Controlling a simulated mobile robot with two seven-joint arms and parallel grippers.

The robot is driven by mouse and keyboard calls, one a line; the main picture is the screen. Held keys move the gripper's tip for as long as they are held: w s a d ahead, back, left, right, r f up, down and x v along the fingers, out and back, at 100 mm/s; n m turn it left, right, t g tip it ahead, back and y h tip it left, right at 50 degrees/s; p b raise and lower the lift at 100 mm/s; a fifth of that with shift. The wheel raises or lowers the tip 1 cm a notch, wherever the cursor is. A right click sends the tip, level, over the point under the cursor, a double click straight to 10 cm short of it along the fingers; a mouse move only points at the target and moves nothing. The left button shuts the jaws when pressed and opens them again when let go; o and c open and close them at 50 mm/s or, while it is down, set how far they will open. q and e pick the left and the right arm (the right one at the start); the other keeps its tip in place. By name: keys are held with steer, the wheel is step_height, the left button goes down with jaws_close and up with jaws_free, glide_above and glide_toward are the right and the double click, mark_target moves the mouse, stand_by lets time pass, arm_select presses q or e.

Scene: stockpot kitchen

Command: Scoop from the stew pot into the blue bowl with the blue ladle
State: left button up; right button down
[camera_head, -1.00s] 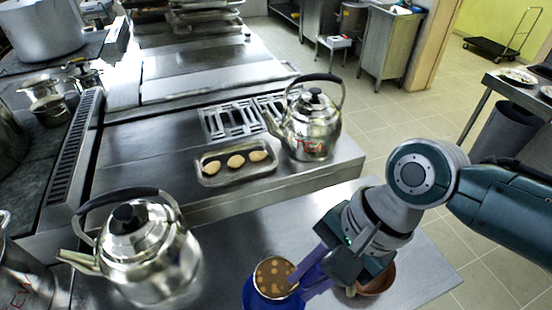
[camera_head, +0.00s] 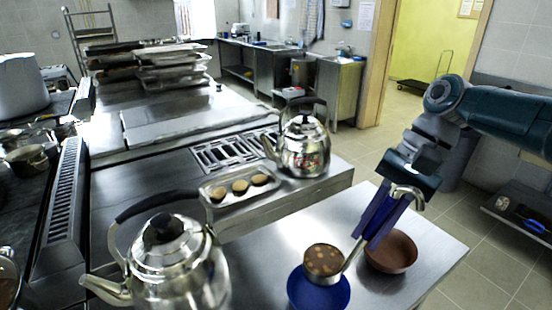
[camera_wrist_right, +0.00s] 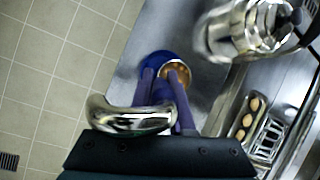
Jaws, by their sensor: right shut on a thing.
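My right gripper (camera_head: 372,228) is shut on the ladle, whose hooked metal handle end (camera_head: 408,192) sticks out above the fingers. The ladle's scoop (camera_head: 323,260) is full of brown stew with pale pieces. It is over the far part of the blue bowl (camera_head: 320,294), seemingly above it and about level. The visible inside of the bowl is plain blue; the scoop hides the rest. In the wrist view the scoop (camera_wrist_right: 179,76) overlaps the blue bowl (camera_wrist_right: 152,60). A pot with brown contents (camera_head: 8,288), likely the stew pot, is cut off at the lower left. My left gripper is not in view.
A brown bowl (camera_head: 391,252) stands close to the right of the blue bowl. A large kettle (camera_head: 170,265) stands at the left front, another kettle (camera_head: 303,148) farther back. A tray of brown round pieces (camera_head: 240,187) lies between. The steel counter is free at right front.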

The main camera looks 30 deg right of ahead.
step_height(320, 180, down, 3)
steer(key=shift+d+r+b, duration=0.1)
steer(key=shift+b, duration=1.1)
steer(key=a+r+p, duration=0.1)
steer(key=p, duration=0.3)
steer(key=shift+s+h, duration=0.2)
steer(key=shift+h, duration=0.2)
steer(key=s+a+f+n+t+h+p, duration=0.1)
steer(key=s+a+f+t+h+p, duration=0.25)
steer(key=a+h, duration=0.35)
steer(key=s+a+f+t+h+b, duration=0.1)
steer(key=a+f+t+h+b, duration=0.1)
steer(key=b, duration=0.8)
steer(key=s+a+f+n+t+h+b, duration=0.1)
steer(key=f+h+b, duration=0.4)
steer(key=b, duration=0.5)
steer(key=s+a+f+t+h+b, duration=0.1)
steer(key=a+f+t+h+b, duration=0.2)
steer(key=f+b, duration=0.3)
steer(key=shift+a+f+n+h+b, duration=0.2)
steer(key=shift+a+b, duration=0.2)
steer(key=shift+b, duration=0.65)
steer(key=shift+a+f+n+h+b, duration=0.15)
steer(key=shift+a+b, duration=0.25)
steer(key=shift+b, duration=0.6)
steer(key=shift+f+t+h+b, duration=0.25)
steer(key=shift+f+h+b, duration=0.15)
steer(key=shift+b, duration=0.7)
steer(key=shift+a, duration=0.1)
